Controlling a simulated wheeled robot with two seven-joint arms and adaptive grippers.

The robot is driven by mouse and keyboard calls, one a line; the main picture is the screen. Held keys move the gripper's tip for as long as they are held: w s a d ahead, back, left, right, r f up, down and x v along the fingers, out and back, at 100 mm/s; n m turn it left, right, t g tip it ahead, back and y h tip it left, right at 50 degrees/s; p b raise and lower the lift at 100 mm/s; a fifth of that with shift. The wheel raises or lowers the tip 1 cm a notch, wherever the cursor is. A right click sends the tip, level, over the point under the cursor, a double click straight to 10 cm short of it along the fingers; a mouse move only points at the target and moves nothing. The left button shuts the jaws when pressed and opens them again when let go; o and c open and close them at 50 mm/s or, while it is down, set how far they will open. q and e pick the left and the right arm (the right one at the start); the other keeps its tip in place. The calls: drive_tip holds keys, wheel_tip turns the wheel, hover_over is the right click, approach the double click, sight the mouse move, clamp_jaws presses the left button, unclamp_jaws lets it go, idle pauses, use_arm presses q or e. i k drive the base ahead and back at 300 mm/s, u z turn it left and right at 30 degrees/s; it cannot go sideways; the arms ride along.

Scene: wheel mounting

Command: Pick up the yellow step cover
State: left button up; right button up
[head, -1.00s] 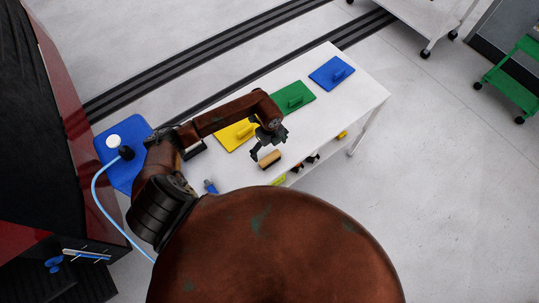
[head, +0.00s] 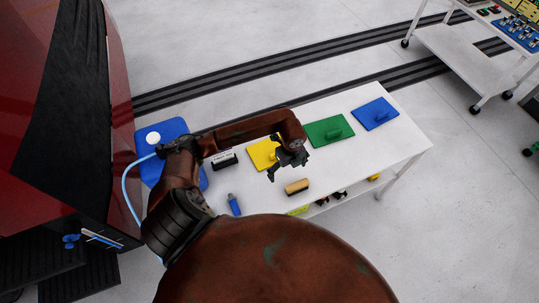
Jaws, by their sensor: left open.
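The yellow step cover (head: 260,152) lies flat on the white table, partly hidden behind my left gripper and forearm. My left gripper (head: 286,172) is open and empty, above the table over the cover's near right side. A gap between its fingers and the cover cannot be judged. My right gripper is not in view.
A green cover (head: 328,131) and a blue cover (head: 375,113) lie to the right on the white table (head: 390,150). A wooden-topped block (head: 297,187), a dark-and-white item (head: 224,160) and a blue bottle-like item (head: 234,204) lie nearby. A red vehicle (head: 60,100) stands at left.

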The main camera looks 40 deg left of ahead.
sight(262, 153)
drive_tip(key=u, duration=1.25)
